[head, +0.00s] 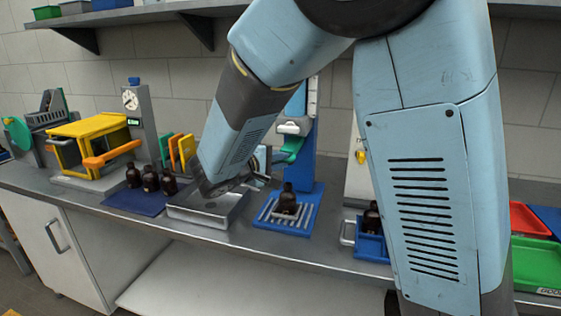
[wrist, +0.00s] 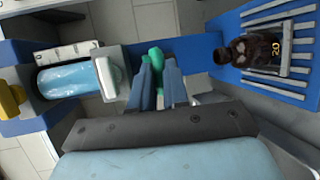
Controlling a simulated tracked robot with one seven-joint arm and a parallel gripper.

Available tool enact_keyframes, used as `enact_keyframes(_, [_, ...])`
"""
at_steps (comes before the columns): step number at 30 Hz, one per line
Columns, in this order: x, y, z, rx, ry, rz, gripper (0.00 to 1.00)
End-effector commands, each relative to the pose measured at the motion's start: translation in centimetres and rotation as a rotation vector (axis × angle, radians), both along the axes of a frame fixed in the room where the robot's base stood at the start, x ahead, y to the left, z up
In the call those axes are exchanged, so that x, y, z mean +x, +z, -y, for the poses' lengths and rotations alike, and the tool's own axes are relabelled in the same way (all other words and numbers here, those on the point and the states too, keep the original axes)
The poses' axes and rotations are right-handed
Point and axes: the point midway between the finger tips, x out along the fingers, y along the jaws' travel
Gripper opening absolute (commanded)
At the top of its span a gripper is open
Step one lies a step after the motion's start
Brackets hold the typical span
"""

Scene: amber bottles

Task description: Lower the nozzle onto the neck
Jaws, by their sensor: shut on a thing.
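The dark amber bottle (head: 289,197) stands on the blue slatted base of the filling stand, under its head; it also shows in the wrist view (wrist: 255,50) with a "20" label. The stand (head: 301,170) has a tall blue column behind the bottle. A green handle (head: 293,147) sticks out from the grey head (head: 295,127), above the bottle. My gripper (wrist: 158,82) is shut on the green handle (wrist: 155,58), which shows between the blue fingers. I cannot make out the nozzle tip clearly, nor whether it touches the neck.
Left of the stand are a metal tray (head: 212,212) and several dark bottles on a blue mat (head: 135,203). To the right, a blue bin (head: 371,245) holds another dark bottle, partly behind my arm. Green and red trays lie farther right.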

Motion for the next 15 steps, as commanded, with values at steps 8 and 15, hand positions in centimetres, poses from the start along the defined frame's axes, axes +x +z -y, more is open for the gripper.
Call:
enact_keyframes(8, [0.0,-1.6,0.1,-0.003,-0.002,-0.001,0.00])
enact_keyframes(15, [0.0,-5.8,0.0,-0.003,-0.001,-0.003,0.00])
